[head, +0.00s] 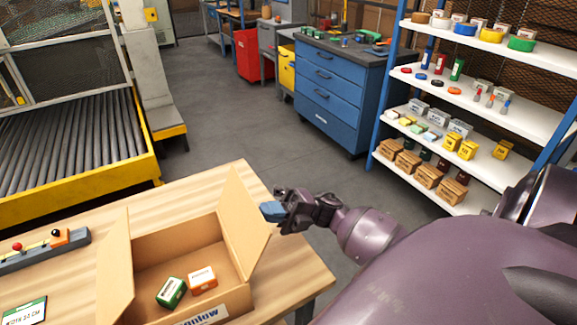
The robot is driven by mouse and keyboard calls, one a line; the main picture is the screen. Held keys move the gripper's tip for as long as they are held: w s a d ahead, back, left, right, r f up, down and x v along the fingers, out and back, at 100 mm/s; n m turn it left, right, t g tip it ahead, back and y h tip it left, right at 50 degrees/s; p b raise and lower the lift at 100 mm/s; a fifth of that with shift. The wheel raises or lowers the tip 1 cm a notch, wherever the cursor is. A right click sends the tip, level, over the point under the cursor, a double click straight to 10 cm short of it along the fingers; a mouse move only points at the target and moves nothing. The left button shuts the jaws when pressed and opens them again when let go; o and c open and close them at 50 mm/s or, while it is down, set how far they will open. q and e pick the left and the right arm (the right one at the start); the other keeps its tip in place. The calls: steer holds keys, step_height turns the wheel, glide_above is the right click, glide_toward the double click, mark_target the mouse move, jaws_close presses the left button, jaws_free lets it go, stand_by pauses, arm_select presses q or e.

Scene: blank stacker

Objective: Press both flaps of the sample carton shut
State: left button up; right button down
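The sample carton (190,243) is an open cardboard box on the wooden table. Its left flap (116,262) and right flap (242,222) both stand up, leaning a little outward. Inside lie a green box (171,292) and an orange and white box (202,280). A white label with dark lettering, partly cut off, is on the front wall. My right gripper (270,211), with blue fingertips, is just outside the right flap, near its upper part. I cannot tell whether it touches the flap, or whether its fingers are open. My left gripper is not in view.
On the table (190,190), a grey control bar (42,250) with red and black knobs and a small sign (24,312) lie left of the carton. A roller conveyor (70,150) stands beyond. A blue drawer cabinet (335,95) and stocked shelves (480,105) stand behind.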

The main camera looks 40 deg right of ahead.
mark_target(244, 212)
steer(key=shift+p+x, duration=0.3)
steer(key=shift+x, duration=1.25)
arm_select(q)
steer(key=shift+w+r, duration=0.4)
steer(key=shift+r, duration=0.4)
arm_select(e)
steer(key=shift+w, duration=0.1)
